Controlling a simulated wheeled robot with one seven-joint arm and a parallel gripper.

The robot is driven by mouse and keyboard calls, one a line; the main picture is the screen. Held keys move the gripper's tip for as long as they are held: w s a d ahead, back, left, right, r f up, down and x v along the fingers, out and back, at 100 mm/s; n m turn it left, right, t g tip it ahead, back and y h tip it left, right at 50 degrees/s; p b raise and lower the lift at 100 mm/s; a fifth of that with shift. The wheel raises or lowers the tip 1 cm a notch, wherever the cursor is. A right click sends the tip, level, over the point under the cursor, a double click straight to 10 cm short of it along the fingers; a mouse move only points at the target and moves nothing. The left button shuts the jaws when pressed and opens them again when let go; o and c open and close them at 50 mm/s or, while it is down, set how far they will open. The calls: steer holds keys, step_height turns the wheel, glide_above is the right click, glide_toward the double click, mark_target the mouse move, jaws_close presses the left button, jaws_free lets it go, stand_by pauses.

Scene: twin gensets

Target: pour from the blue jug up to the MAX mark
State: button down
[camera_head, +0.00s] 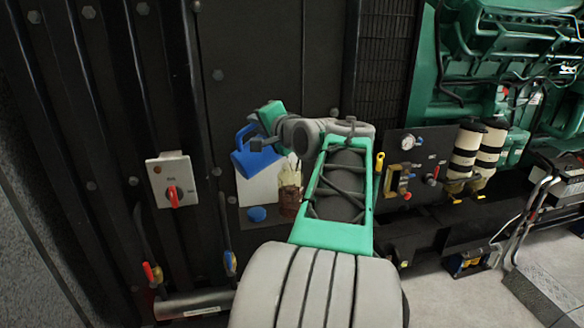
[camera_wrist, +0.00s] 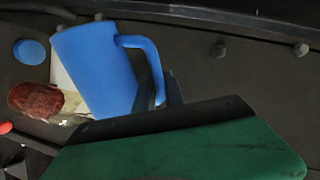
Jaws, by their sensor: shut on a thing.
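My gripper (camera_head: 262,141) is shut on the handle of the blue jug (camera_head: 246,161). In the wrist view the blue jug (camera_wrist: 97,70) hangs beyond the dark fingers (camera_wrist: 165,98), its handle between them. The jug leans in both pictures; no stream shows from it. A clear vessel (camera_head: 289,180) with dark red-brown liquid in its lower part stands below and right of the jug, apart from it. My arm stands close at its right. The red-brown liquid also shows in the wrist view (camera_wrist: 37,98). No MAX mark can be read, and the jug's inside is hidden.
Levered pipes (camera_head: 195,303) lie below. A gauge panel (camera_head: 405,165) and green engine (camera_head: 495,70) are right.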

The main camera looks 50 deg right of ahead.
steer(key=shift+d+r+p, duration=0.25)
steer(key=shift+d+p, duration=0.05)
steer(key=shift+p, duration=0.35)
stand_by(0.4)
steer(key=shift+d+r+m+p, duration=0.1)
steer(key=shift+r+m+p, duration=0.1)
steer(key=shift+m+p, duration=0.45)
stand_by(0.3)
steer(key=shift+s+d+r+p, duration=0.1)
steer(key=shift+d+r+p, duration=0.15)
steer(key=shift+d+p, duration=0.3)
stand_by(0.6)
steer(key=shift+a+r+m, duration=0.1)
steer(key=shift+m, duration=0.25)
stand_by(0.3)
